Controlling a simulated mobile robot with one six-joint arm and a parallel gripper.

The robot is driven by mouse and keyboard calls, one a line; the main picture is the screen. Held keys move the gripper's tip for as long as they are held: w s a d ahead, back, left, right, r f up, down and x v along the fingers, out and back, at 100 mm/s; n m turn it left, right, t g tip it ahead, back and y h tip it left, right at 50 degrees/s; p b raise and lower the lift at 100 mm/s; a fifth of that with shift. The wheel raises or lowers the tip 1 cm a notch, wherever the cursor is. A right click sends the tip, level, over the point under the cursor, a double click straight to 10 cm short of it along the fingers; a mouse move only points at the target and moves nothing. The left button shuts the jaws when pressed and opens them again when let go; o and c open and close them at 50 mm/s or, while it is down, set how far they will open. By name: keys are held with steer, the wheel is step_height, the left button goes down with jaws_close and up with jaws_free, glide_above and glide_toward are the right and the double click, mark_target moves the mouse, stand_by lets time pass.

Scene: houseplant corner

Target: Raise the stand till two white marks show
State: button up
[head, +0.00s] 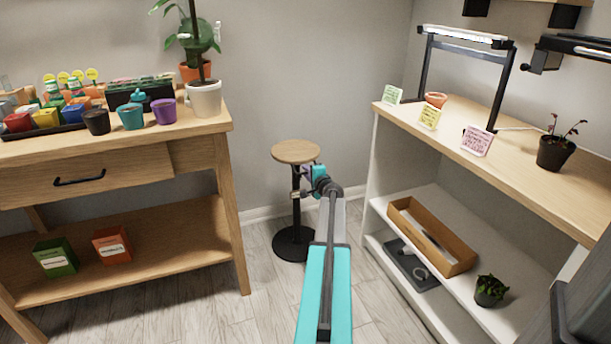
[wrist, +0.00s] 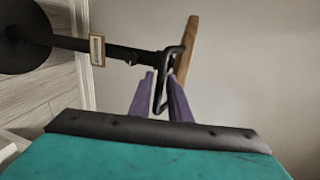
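The stand has a round wooden top (head: 296,151), a black column and a round black base (head: 292,245) on the floor. In the wrist view the stand lies sideways, with its base (wrist: 22,38) at left and the edge of its top (wrist: 187,50) at right. A black loop handle (wrist: 161,92) hangs just under the top. My gripper (wrist: 161,78) has its purple fingers either side of the handle, with a gap showing at the left finger. A small framed tag (wrist: 97,50) sits on the column. I make out no white marks. In the head view my arm partly hides the gripper (head: 314,174).
A wooden potting table (head: 222,122) with pots and a tall plant stands at left. A white shelf unit (head: 378,150) stands at right, holding a wooden tray (head: 462,266) and small plants. Bare floor lies between them around the stand.

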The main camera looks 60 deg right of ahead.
steer(key=shift+c, duration=0.3)
jaws_close()
step_height(320, 180, up, 15)
steer(key=p, duration=0.7)
steer(key=shift+f, duration=0.2)
steer(key=shift+d, duration=0.1)
steer(key=shift+o, duration=0.3)
jaws_free()
steer(key=shift+f, duration=0.1)
